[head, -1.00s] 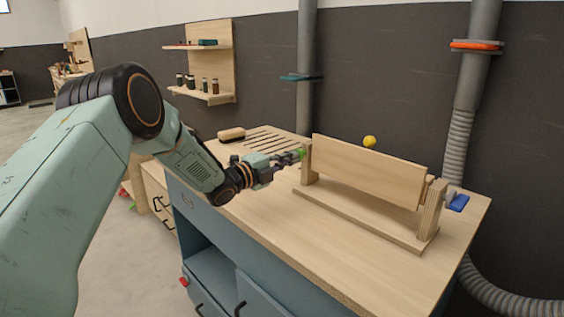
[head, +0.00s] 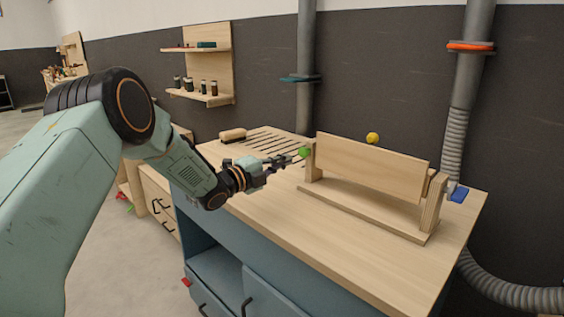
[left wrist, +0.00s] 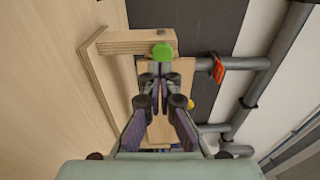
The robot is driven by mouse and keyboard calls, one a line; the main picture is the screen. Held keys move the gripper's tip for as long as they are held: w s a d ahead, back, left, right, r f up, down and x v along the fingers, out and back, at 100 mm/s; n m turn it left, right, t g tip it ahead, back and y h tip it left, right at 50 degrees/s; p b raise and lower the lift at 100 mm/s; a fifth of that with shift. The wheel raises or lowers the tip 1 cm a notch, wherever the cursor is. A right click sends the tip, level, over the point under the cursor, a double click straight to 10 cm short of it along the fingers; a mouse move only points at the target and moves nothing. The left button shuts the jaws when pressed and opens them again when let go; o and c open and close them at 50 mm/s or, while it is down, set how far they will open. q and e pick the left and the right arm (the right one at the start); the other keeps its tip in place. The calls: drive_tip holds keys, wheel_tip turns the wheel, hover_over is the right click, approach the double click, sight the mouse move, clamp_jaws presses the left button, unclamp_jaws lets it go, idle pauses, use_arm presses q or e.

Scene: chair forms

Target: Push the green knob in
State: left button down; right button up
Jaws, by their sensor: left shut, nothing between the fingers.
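The green knob (head: 304,152) sits on the outer face of the left upright of a wooden stand (head: 370,215) on the workbench. In the left wrist view the green knob (left wrist: 162,51) is straight ahead of the fingertips, on the end post. My left gripper (head: 291,157) is shut and empty, with its fingertips close to the knob. In the left wrist view my left gripper (left wrist: 158,70) lines up with the knob; I cannot tell whether they touch. My right gripper is not in view.
A wooden board (head: 372,165) spans the stand's uprights. A yellow knob (head: 372,138) shows above it and a blue handle (head: 459,194) is at the right. A brush (head: 233,134) lies at the bench's back left. The bench front (head: 310,250) is clear.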

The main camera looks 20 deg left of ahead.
use_arm(q)
drive_tip(key=p+v, duration=0.1)
drive_tip(key=v, duration=0.8)
drive_tip(key=shift+s+r+p, duration=0.2)
drive_tip(key=shift+s+p, duration=0.15)
drive_tip(key=shift+p, duration=0.05)
drive_tip(key=shift+f, duration=0.1)
drive_tip(key=shift+a, duration=0.1)
drive_tip(key=shift+s, duration=0.15)
